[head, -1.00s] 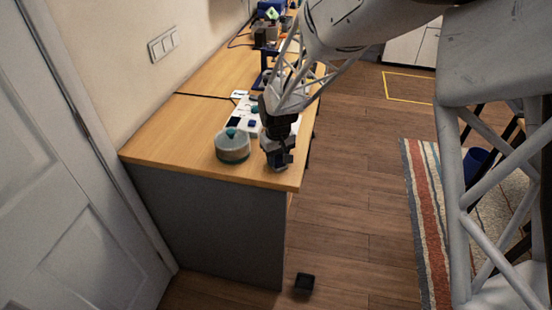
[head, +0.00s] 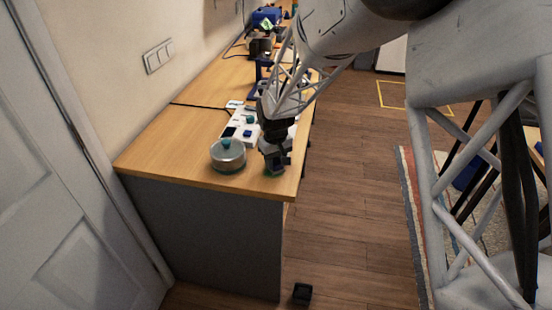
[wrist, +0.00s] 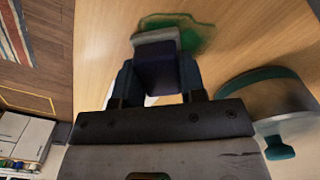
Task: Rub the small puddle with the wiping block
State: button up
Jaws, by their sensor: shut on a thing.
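The puddle (wrist: 203,38) is a small green wet patch on the wooden worktop. In the head view the green puddle (head: 267,174) shows around the tip of my gripper, near the worktop's front edge. My gripper (head: 275,160) points down and is shut on the wiping block (wrist: 158,72), a dark blue body with a pale grey pad at its end. In the wrist view the pad overlaps the left part of the puddle, and green shows above and to the right of it. The pad seems to be on or just above the wood; its underside is hidden.
A round grey pot with a teal lid knob (head: 228,156) stands close to the left of my gripper. A white power strip or panel (head: 240,127) with blue and teal parts lies behind it. The worktop (head: 160,150) is clear at the left front.

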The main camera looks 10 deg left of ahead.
aim_at(271, 181)
jog(key=shift+s, duration=2.9)
jog(key=shift+w+a, duration=0.2)
jog(key=shift+w, duration=3.75)
jog(key=shift+s, duration=3.95)
notch_tip(271, 181, up, 8)
jog(key=shift+w+d, duration=0.15)
